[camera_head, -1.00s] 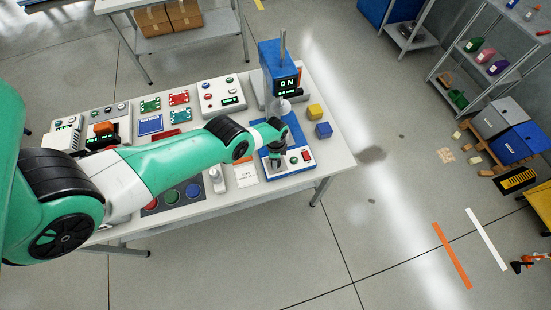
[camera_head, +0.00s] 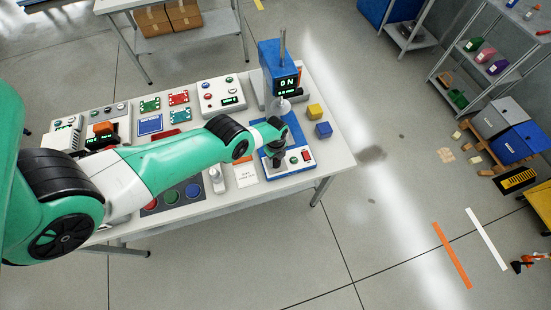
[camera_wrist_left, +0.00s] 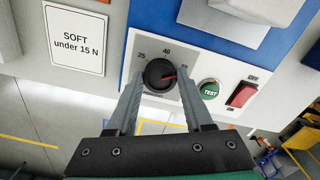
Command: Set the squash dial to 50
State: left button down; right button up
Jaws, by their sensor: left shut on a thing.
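The marks 25 and 40 are readable. My left gripper (camera_wrist_left: 161,82) is shut on the dial, one finger on each side. In the head view the gripper (camera_head: 276,158) reaches down at the front of the blue press (camera_head: 270,62), hiding the dial. My right gripper is not in view.
Right of the dial are a green TEST button (camera_wrist_left: 209,89) and a red switch (camera_wrist_left: 242,94). A card reading SOFT under 15 N (camera_wrist_left: 75,39) lies to the left. A yellow cube (camera_head: 315,111) and a blue cube (camera_head: 323,130) sit right of the press.

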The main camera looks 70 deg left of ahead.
aim_at(276, 162)
pick_arm(q)
jog(key=shift+f+m, duration=0.1)
jog(key=shift+m, duration=0.2)
jog(key=shift+c, duration=1.5)
grip_release()
notch_tip(276, 162, up, 12)
jog(key=p, duration=1.1)
jog(key=shift+f, duration=0.15)
jog(key=shift+d, duration=0.1)
